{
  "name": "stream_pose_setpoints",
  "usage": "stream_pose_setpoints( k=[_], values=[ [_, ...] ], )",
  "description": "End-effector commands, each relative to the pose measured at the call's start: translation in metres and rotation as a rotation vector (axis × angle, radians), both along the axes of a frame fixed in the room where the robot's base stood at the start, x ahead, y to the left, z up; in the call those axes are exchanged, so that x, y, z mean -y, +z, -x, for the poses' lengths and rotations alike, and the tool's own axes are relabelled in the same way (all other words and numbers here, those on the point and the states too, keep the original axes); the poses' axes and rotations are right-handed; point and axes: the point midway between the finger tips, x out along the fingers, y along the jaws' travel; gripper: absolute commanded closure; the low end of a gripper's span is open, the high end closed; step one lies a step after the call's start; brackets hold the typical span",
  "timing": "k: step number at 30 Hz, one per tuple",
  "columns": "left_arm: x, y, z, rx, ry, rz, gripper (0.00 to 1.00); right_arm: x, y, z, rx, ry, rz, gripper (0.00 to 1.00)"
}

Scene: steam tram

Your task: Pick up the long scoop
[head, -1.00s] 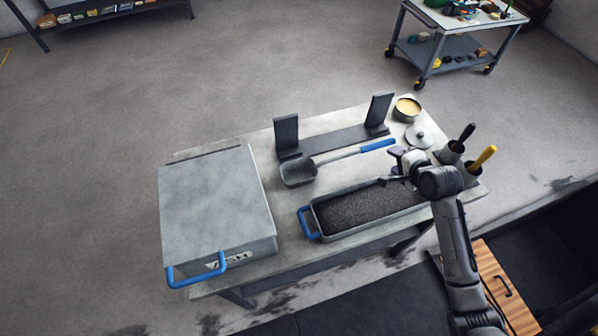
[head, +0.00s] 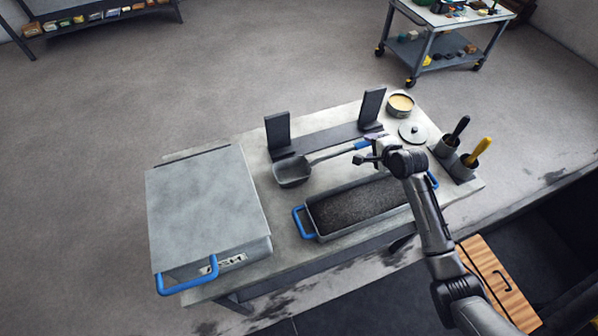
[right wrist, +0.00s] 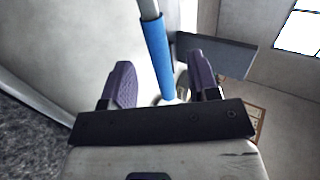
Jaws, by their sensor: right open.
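The long scoop (head: 293,171) has a grey pan and a long shaft ending in a blue grip. It lies on the workbench in front of a dark two-post rest. My right gripper (head: 366,153) is at the blue grip end. In the right wrist view the blue grip (right wrist: 158,57) runs between the two purple fingertips (right wrist: 160,82), which stand open with gaps on both sides. The far end of the grip is partly hidden by my gripper in the head view. My left gripper is not in view.
A tray of dark granules (head: 355,207) with blue handles lies just in front of the scoop. A grey ash box (head: 205,210) stands at the left. The dark rest (head: 279,131), a tin (head: 400,104), a lid (head: 412,133) and cups with handled tools (head: 466,169) are close by.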

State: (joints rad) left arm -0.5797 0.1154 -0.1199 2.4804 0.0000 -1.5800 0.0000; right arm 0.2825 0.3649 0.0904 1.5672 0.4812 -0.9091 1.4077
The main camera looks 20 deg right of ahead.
Motion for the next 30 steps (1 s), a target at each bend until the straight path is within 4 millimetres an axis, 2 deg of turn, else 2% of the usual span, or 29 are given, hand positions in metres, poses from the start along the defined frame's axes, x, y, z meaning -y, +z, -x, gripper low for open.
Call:
stream_pose_setpoints(
  k=[3, 9, 20, 30],
  values=[
    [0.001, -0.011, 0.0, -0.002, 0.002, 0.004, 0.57, -0.002, -0.014, -0.013, 0.0, 0.001, 0.001, 0.45],
    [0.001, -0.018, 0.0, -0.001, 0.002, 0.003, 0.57, -0.004, -0.025, -0.031, 0.0, -0.001, 0.001, 0.45],
    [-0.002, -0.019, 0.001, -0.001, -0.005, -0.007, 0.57, -0.004, -0.027, -0.035, 0.001, 0.0, 0.001, 0.45],
    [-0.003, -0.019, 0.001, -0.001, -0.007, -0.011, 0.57, -0.004, -0.027, -0.035, 0.0, -0.001, 0.001, 0.78]
  ],
)
